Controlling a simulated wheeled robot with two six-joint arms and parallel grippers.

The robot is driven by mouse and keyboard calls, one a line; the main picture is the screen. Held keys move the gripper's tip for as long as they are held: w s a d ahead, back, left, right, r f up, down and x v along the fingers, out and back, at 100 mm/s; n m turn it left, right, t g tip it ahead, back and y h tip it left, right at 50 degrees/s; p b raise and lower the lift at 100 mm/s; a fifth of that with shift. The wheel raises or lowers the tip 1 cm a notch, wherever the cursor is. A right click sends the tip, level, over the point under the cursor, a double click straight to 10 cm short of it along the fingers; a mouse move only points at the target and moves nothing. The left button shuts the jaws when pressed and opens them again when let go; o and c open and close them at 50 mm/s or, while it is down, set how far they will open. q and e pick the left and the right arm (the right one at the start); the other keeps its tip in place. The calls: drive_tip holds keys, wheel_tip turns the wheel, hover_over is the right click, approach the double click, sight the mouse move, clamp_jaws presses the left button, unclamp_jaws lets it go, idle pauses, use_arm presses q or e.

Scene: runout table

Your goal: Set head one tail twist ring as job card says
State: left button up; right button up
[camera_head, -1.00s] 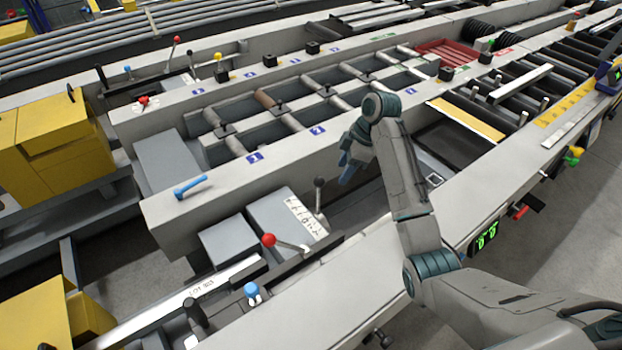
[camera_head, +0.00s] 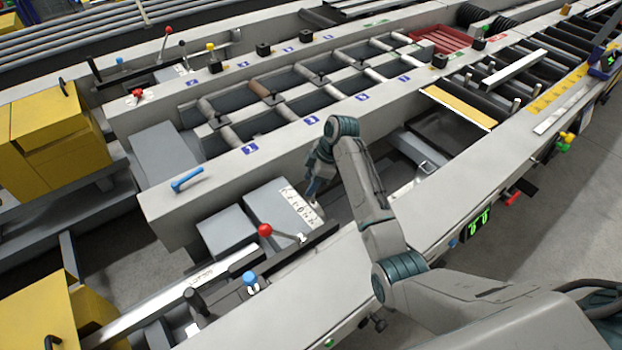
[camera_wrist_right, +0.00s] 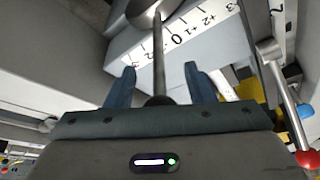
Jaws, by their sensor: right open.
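My right gripper (camera_head: 313,192) is low over the head end of the near trough. In the right wrist view its two blue fingers (camera_wrist_right: 160,82) are open, one on each side of a grey lever (camera_wrist_right: 157,55) with a round end. I cannot tell whether they touch it. Behind the lever is a white scale (camera_wrist_right: 180,38) marked with 0, +1, +2 and 3. In the head view the scale (camera_head: 295,205) lies on a grey box; the gripper hides most of the lever. I cannot identify the job card. My left gripper is out of view.
A red-knobbed lever (camera_head: 265,230) and a blue knob (camera_head: 250,278) stand close to the left of the gripper. A blue handle (camera_head: 187,180) lies on the beam. A green-digit display (camera_head: 478,223) is on the near rail. Yellow cabinets (camera_head: 55,125) stand at left.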

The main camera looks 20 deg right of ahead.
clamp_jaws()
drive_tip(key=s+d+f+t+y, duration=0.1)
drive_tip(key=s+d+t+y, duration=0.1)
drive_tip(key=s+t, duration=0.2)
drive_tip(key=shift+s+d+f+n, duration=0.2)
drive_tip(key=shift+s+n, duration=0.2)
drive_tip(key=shift+s, duration=0.85)
unclamp_jaws()
drive_tip(key=shift+r, duration=0.1)
